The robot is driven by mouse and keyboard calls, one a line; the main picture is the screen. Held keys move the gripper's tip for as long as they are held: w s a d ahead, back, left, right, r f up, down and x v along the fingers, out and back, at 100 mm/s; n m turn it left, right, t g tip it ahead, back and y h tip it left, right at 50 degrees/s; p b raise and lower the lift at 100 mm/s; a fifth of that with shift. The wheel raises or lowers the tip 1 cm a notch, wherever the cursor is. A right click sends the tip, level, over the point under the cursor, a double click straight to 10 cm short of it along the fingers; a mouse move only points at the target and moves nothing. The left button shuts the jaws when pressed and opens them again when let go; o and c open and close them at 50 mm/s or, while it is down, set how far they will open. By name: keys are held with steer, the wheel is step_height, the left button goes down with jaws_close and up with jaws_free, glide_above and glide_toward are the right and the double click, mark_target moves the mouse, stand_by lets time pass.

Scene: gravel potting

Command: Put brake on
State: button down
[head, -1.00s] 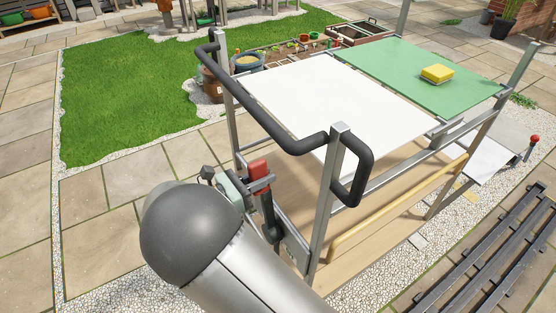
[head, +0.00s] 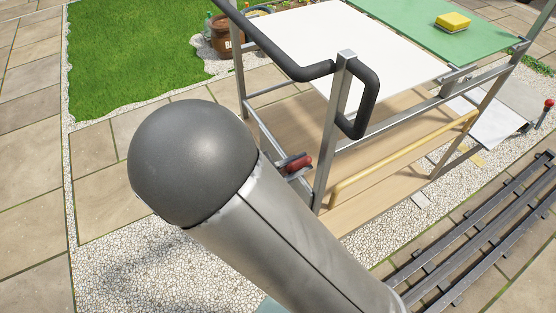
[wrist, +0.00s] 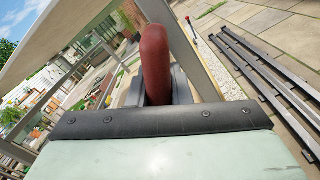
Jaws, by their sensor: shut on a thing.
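The brake lever's red handle (head: 299,163) shows at the near end of the trolley frame, beside the near metal post, and lies tilted low. In the wrist view the red handle (wrist: 155,62) stands up in the middle, just beyond the pale green body of my gripper. My gripper (wrist: 158,88) is shut on the handle; dark grey finger parts show at its sides. In the head view my arm hides most of the gripper and the lever's lower part. The trolley (head: 345,95) has a black push bar (head: 280,55) above the lever.
A white panel (head: 350,40) and a green panel (head: 425,25) with a yellow sponge (head: 453,21) top the trolley. A yellow rail (head: 400,160) runs along its side. Dark metal rails (head: 480,230) lie at right. Gravel and paving at left are clear.

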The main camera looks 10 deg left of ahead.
steer(key=shift+s+d+f, duration=0.1)
steer(key=shift+s+f, duration=0.1)
steer(key=shift+f, duration=0.05)
steer(key=c, duration=1.3)
jaws_free()
steer(key=shift+r, duration=0.1)
steer(key=shift+s+a, duration=0.2)
steer(key=shift+a, duration=0.15)
steer(key=v, duration=1.6)
steer(key=shift+s+a, duration=0.25)
steer(key=shift+d, duration=0.1)
